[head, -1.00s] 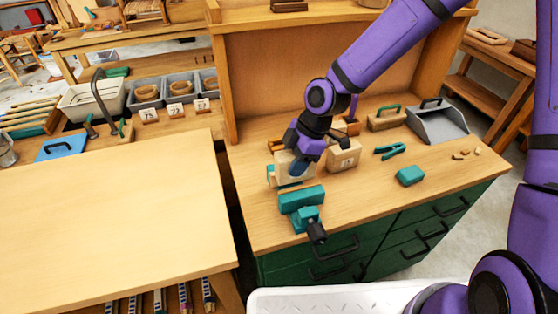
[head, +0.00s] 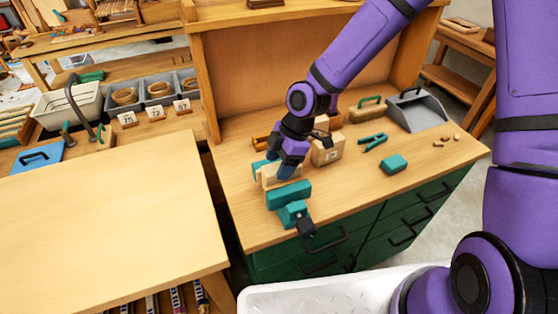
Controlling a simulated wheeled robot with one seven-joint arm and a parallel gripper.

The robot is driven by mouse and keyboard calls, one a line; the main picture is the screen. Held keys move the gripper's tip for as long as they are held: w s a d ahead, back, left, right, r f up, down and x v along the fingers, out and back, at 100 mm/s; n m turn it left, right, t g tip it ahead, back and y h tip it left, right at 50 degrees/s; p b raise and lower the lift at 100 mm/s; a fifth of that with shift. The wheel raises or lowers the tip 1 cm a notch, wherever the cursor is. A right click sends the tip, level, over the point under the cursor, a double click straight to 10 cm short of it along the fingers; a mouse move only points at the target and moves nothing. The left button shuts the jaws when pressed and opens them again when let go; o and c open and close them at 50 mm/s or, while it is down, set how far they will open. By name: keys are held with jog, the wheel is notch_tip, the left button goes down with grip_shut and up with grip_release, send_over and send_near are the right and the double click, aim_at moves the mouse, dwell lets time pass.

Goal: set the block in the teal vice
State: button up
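The teal vice (head: 289,195) stands at the near left of the workbench, its black handle at the front edge. The pale wooden block (head: 268,177) sits low in the gap between the vice's front jaw and the teal back jaw at left. My gripper (head: 286,173) points down over the vice and appears shut on the block, with a dark finger against its near face. The gripper hides the block's right part. I cannot see whether the block touches the bottom of the gap.
To the right lie teal pliers (head: 373,141), a teal block (head: 394,163) and a grey dustpan (head: 416,111). The bench's right front is mostly clear. A pale table (head: 110,220) stands at left.

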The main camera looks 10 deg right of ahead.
jog(key=shift+o, duration=0.3)
jog(key=shift+r, duration=0.1)
jog(key=shift+r, duration=0.25)
jog(key=v, duration=1.2)
jog(key=shift+r, duration=0.25)
jog(key=shift+d, duration=0.15)
jog(key=s+d+r+m+t+h, duration=0.4)
jog(key=s+d+r+m+t, duration=0.2)
jog(key=s+d+r+m, duration=1.3)
jog(key=shift+s+d+r+m, duration=0.35)
jog(key=shift+d+m, duration=0.15)
jog(key=shift+m, duration=0.6)
